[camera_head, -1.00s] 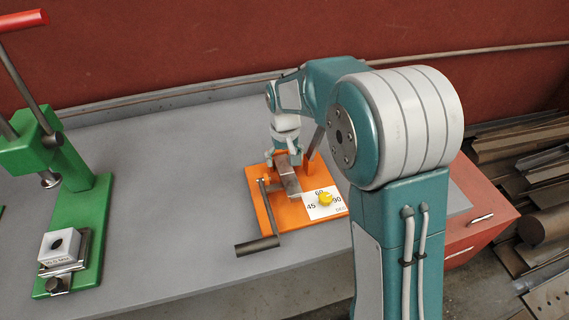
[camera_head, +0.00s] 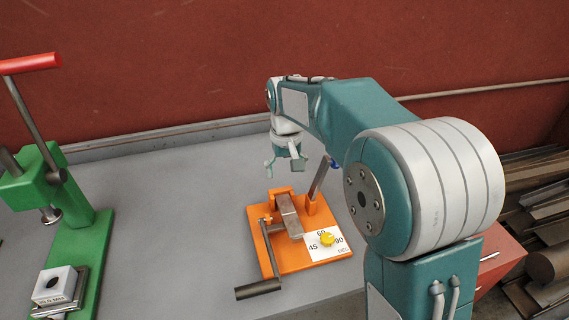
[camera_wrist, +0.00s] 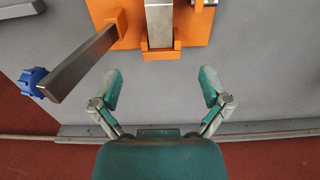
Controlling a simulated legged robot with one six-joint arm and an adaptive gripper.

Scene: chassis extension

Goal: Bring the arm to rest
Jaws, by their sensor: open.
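My gripper (camera_head: 285,163) is open and empty in the head view, above the grey bench behind the orange bending fixture (camera_head: 331,259). In the wrist view my gripper (camera_wrist: 161,90) shows its two fingers spread apart with nothing between them. The fixture's orange base also shows at the top of the wrist view (camera_wrist: 192,22), beyond the fingertips. A metal bar piece (camera_head: 289,215) sits in the fixture. My arm is raised and stretched forward from the right side of the head view.
A green press (camera_head: 90,235) with a red-tipped lever stands at the left. The fixture has a dark crank handle (camera_head: 258,289), a blue-knobbed lever (camera_wrist: 62,68) and a yellow-knobbed angle dial (camera_head: 327,239). A red wall (camera_head: 200,60) rises behind the bench. Metal stock (camera_head: 545,225) lies at the right.

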